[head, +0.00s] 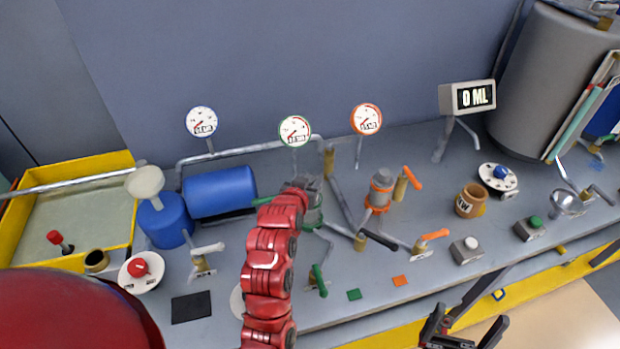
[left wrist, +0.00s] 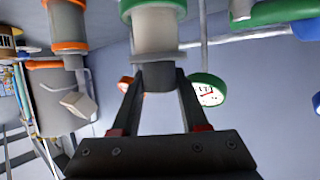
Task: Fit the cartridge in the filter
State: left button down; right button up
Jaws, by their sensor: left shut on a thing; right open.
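My left gripper (head: 305,186) is at the green-marked filter, below the green gauge in the head view; the arm hides much of that spot. In the left wrist view its fingers (left wrist: 159,80) are shut on the dark end of a cartridge (left wrist: 155,32), a pale cylinder with a grey flange. The cartridge lines up with the green-ringed filter housing (left wrist: 152,5). Its far end meets or lies behind the green ring; I cannot tell how deep it sits. My right gripper (head: 463,332) is open and empty at the bench's front edge.
An orange-ringed filter (head: 380,190) stands right of my left gripper, with orange and black valve handles nearby. A blue tank (head: 220,192) lies to the left. Gauges, pipes and a 0 ML display (head: 468,97) stand behind. A brown pot (head: 470,201) is further right.

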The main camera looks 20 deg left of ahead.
pick_arm(q)
jog(key=shift+f+b, duration=1.1)
jog(key=shift+f, duration=0.7)
jog(key=shift+c, duration=1.7)
grip_release()
jog(key=shift+s, duration=0.55)
jog(key=p+v, duration=1.4)
jog(key=v, duration=0.2)
jog(key=shift+s+r, duration=0.2)
